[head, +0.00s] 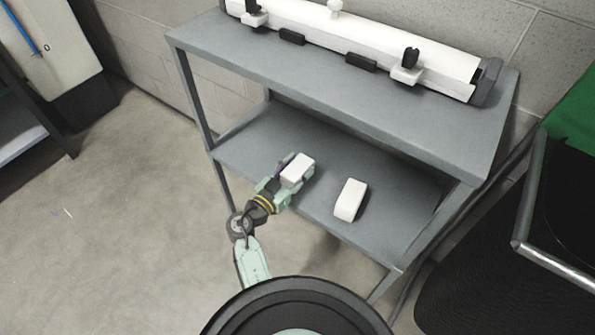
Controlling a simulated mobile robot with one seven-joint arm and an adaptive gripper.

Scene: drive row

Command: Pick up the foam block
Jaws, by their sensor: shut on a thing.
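My gripper (284,179) reaches over the lower shelf from the front left and is shut on a white block (298,168), likely the foam block. The block sits between the fingers, its pale top face showing. I cannot tell whether it touches the shelf or is held just above it. The fingers partly hide its sides. A second white block (350,199), with rounded edges, lies on the lower shelf to the right, apart from my gripper. The two look alike in colour.
The grey lower shelf (380,225) is otherwise mostly clear. The upper shelf (320,84) overhangs its rear and carries a long white device (360,42) with black and white clamps. Shelf legs stand at the corners. A black and green thing (575,190) is at the right.

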